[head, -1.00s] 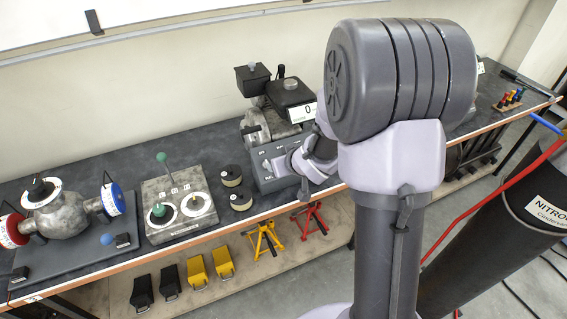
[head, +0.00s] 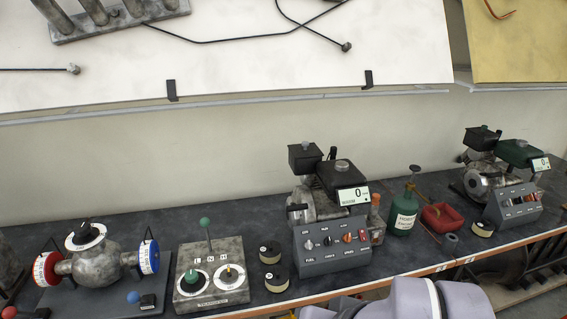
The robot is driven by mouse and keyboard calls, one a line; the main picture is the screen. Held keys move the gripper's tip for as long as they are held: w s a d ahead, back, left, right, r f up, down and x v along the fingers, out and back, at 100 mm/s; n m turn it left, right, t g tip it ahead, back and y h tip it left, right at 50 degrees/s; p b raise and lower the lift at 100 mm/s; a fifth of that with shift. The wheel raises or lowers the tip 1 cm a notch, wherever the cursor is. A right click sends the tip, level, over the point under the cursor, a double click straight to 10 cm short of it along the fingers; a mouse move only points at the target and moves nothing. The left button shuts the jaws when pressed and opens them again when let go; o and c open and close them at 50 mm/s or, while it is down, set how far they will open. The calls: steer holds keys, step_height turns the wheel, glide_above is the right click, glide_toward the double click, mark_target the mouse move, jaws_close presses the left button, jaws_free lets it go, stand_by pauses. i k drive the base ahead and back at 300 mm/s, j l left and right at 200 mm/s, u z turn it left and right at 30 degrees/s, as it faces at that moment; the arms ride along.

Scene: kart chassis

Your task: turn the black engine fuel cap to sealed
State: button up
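The black engine (head: 318,203) stands on the bench in the middle of the head view, on a grey control box (head: 332,246) with several switches and knobs. Its black tank (head: 345,179) is at the top right of the engine. A small round grey cap (head: 342,165) sits on the tank. It is too small to tell which way it is turned. A white display reading 0 (head: 353,195) is on the tank's front. My gripper is not in view. Only part of my arm shows at the bottom edge, in front of the bench and apart from the engine.
A second engine with a green tank (head: 519,154) stands at the right. Left are two round black pots (head: 270,252), a dial box with a green-knobbed lever (head: 211,277), and a valve assembly (head: 92,265).

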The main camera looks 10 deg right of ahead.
mark_target(340, 165)
steer(key=i+l, duration=0.25)
steer(key=l, duration=0.15)
steer(key=i+l, duration=0.25)
steer(key=l, duration=0.2)
steer(key=i+l, duration=0.25)
steer(key=l, duration=0.15)
